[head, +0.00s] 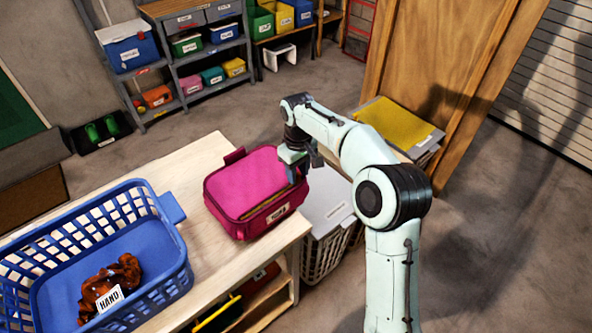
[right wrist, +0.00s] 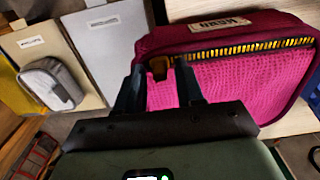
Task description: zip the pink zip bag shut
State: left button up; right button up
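The pink zip bag (head: 245,185) lies on the wooden table near its right end. A line of yellow zip teeth shows along its labelled side, and in the right wrist view the teeth (right wrist: 245,48) run right from an orange pull tab (right wrist: 158,68). My right gripper (head: 296,165) is at the bag's right end. In the right wrist view its two dark fingers (right wrist: 158,88) stand apart, with the pull tab showing between their tips. I see no finger closed on the tab. My left gripper is in neither view.
A blue basket (head: 172,207) holding a brown item labelled HAND stands left of the bag on the wooden table (head: 190,160). A lidded white hamper (head: 325,205) stands beside the table's right end, below my right arm. Shelves with bins (head: 190,60) are at the back.

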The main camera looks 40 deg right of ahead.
aim_at(298, 173)
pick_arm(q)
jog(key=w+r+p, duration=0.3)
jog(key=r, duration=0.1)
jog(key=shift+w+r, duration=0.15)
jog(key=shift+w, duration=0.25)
pick_arm(e)
notch_tip(298, 173, up, 13)
jog(key=shift+r, duration=0.2)
